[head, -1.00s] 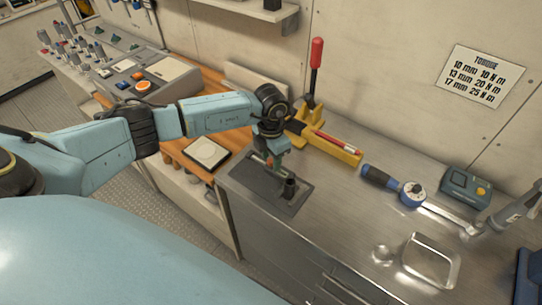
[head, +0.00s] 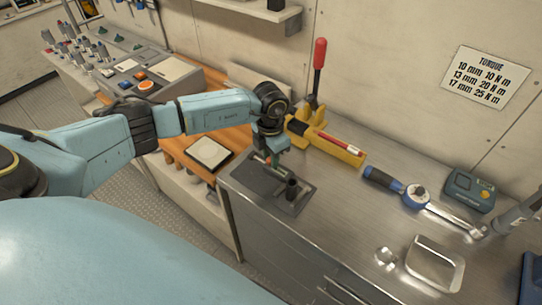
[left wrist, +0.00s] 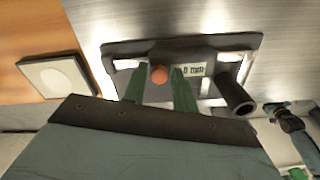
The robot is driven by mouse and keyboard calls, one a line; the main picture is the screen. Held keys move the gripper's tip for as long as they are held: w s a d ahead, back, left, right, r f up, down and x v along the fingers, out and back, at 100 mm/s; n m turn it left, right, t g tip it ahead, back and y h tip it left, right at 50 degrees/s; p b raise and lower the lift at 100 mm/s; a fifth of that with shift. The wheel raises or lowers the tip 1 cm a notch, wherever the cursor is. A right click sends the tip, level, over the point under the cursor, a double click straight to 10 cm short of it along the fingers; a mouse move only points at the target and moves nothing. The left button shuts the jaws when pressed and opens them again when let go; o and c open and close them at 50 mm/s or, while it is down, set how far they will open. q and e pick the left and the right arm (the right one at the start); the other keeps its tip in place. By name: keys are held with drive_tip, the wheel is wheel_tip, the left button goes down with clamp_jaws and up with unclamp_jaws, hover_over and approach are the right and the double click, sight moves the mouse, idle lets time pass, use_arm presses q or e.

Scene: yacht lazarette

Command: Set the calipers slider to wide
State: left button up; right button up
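A dark flat fixture (head: 300,203) lies on the steel bench's left end; I take it for the calipers. In the left wrist view it has an orange round knob (left wrist: 159,75), a small label reading in mm (left wrist: 193,69) and a short black tube (left wrist: 236,97). My left gripper (head: 272,162) points down over the fixture. In the left wrist view its two green fingers (left wrist: 160,84) stand either side of the knob, with a small gap on each side. The gripper hides part of the fixture in the head view. Teal and green parts at the wrist view's lower right look like my right arm.
A yellow tool with a red-handled lever (head: 318,70) stands behind the gripper. A blue-handled torque wrench (head: 417,194), a small blue device (head: 470,188) and a metal tray (head: 436,262) lie to the right. A white-topped pad (head: 209,153) is on the wood at left.

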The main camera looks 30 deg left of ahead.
use_arm(q)
drive_tip(key=shift+o, duration=1.1)
drive_tip(key=shift+r, duration=0.15)
wheel_tip(320, 180, up, 13)
drive_tip(key=b, duration=0.1)
